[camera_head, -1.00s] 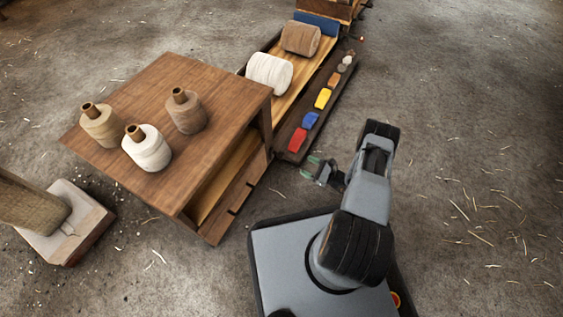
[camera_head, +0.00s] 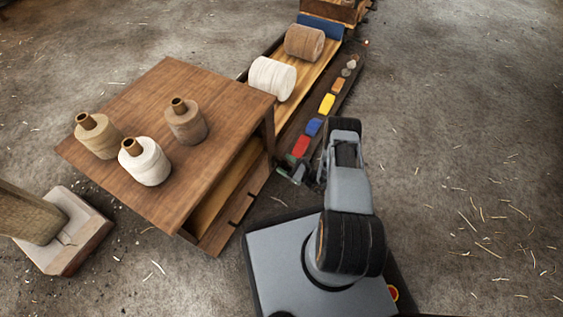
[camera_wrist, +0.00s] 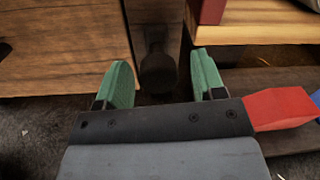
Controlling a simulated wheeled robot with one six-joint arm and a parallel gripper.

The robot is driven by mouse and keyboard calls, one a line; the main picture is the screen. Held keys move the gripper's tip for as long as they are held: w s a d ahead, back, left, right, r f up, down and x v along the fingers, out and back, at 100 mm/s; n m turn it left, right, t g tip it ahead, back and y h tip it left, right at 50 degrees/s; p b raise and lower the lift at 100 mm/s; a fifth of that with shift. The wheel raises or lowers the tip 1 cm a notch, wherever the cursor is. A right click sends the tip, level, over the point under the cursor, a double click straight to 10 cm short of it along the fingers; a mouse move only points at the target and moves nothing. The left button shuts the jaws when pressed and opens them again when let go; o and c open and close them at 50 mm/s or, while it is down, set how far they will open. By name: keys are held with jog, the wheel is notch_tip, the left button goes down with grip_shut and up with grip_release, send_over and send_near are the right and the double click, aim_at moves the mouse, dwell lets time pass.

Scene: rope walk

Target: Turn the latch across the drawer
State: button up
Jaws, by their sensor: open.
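My gripper (camera_head: 297,168) is open at the near right corner post of the wooden table. In the wrist view its green fingertips (camera_wrist: 161,62) stand apart, one on each side of a dark rounded piece (camera_wrist: 157,72) on the dark post (camera_wrist: 154,14). This piece looks like the latch, with a short upright part above it. I cannot tell whether the fingers touch it. A wooden panel (camera_wrist: 60,45), perhaps the drawer front, fills the left of the wrist view. In the head view the latch is hidden or too small to make out.
Several yarn cones, one white (camera_head: 145,162), stand on the table (camera_head: 215,95). A long trough (camera_head: 315,72) with two spools runs beyond it, beside a dark strip bearing coloured blocks, the red one (camera_head: 300,147) nearest my gripper.

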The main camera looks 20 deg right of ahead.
jog(key=shift+w+a, duration=0.2)
jog(key=shift+a, duration=0.05)
jog(key=c, duration=0.9)
